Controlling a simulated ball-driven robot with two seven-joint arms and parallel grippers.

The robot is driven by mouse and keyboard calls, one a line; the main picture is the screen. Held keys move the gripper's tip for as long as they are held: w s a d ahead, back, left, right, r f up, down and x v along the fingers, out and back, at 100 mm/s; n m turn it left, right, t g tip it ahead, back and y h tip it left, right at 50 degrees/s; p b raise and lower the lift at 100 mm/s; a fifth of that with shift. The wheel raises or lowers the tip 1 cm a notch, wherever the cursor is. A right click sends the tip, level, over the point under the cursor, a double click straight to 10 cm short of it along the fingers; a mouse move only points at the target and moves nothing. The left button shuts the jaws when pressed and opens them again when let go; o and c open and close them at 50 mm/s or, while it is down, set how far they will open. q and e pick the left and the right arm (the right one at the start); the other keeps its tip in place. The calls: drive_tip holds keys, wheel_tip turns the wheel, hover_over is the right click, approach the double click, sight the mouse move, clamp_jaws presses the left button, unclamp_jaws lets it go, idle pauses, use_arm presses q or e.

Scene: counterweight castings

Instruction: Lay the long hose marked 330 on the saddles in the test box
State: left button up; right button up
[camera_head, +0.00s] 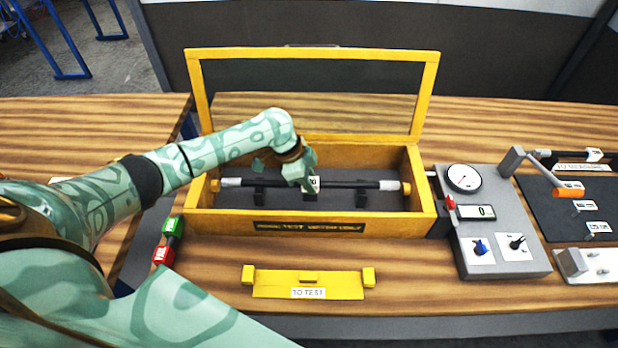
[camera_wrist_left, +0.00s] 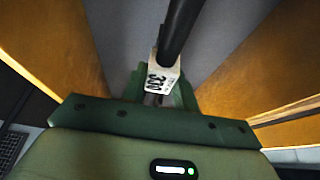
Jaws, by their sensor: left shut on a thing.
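The long black hose (camera_head: 345,184) has silver end fittings and a white tag. It lies lengthwise inside the yellow test box (camera_head: 330,225), level, at the height of the dark saddles (camera_head: 259,192). I cannot tell whether it rests on them. My left gripper (camera_head: 306,180) reaches down into the box and is shut on the hose near its middle. In the left wrist view the tag on the hose (camera_wrist_left: 180,30) reads 330, between the green fingers (camera_wrist_left: 161,92). The gripper hides part of the hose and the middle saddle. My right gripper is out of view.
The box's framed clear lid (camera_head: 437,90) stands open behind. An empty yellow rack marked TO TEST (camera_head: 310,284) lies in front. A grey gauge panel (camera_head: 505,255) stands right of the box, and a dark board (camera_head: 555,215) beyond. A green-and-red switch box (camera_head: 168,240) sits at the left.

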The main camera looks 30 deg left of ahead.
use_arm(q)
drive_tip(key=shift+p, duration=0.3)
idle(0.4)
drive_tip(key=shift+f+b, duration=0.4)
drive_tip(key=shift+f, duration=0.25)
idle(0.5)
drive_tip(key=o, duration=1)
wheel_tip(320, 180, up, 7)
drive_tip(key=p, duration=0.7)
